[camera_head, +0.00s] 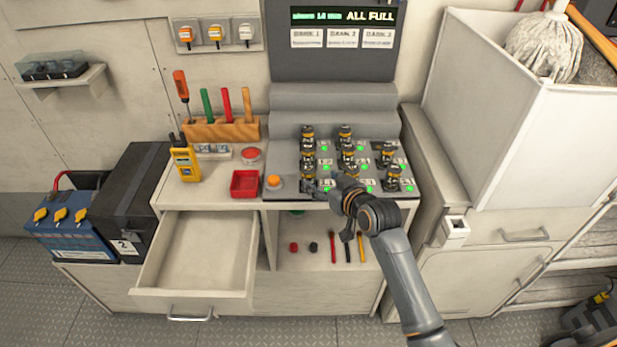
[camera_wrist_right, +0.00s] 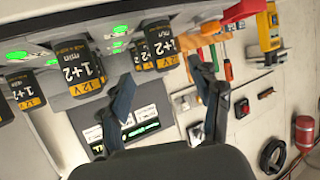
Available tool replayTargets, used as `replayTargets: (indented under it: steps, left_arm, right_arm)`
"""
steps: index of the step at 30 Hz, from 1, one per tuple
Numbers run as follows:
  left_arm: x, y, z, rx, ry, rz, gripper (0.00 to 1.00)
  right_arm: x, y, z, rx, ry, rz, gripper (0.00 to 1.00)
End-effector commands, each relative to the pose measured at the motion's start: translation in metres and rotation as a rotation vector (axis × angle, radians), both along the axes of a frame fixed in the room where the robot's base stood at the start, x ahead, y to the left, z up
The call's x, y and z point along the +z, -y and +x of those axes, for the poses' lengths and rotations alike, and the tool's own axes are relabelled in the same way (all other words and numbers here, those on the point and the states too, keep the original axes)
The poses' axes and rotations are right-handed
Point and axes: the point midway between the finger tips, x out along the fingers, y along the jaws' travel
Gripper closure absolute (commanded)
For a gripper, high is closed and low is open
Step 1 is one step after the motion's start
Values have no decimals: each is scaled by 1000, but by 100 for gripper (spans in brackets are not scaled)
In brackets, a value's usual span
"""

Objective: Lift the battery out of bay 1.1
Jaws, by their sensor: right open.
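Several black batteries with yellow bands stand upright in the sloped charger panel (camera_head: 290,150). The bay labels are too small to read surely, so I cannot tell which is bay 1.1. The front-left battery (camera_head: 308,170) is closest to my right gripper (camera_head: 332,194), which is just right of and in front of it. In the wrist view my right gripper (camera_wrist_right: 162,80) has its fingers spread with nothing between them. One battery (camera_wrist_right: 162,45) shows beyond the fingertips, and another battery (camera_wrist_right: 85,75) stands to the left. My left gripper is out of view.
An open empty drawer (camera_head: 195,255) juts out at the front left. A white bin (camera_head: 500,110) rises at the right.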

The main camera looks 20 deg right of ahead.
Motion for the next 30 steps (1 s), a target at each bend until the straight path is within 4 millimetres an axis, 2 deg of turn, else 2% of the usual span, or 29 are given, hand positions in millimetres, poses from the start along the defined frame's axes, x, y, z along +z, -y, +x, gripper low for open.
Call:
replayTargets:
  steps: [3, 11, 21, 30]
  left_arm:
    - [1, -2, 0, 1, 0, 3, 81]
    - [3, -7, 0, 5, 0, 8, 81]
    - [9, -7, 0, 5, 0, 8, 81]
    - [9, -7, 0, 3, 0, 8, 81]
  right_arm:
    - [-6, -3, 16, -1, 0, 2, 36]
    - [-13, -7, 28, 0, -1, 1, 36]
    - [-35, -18, 62, 0, -1, 1, 36]
    - [-39, -19, 68, -1, -1, -1, 36]
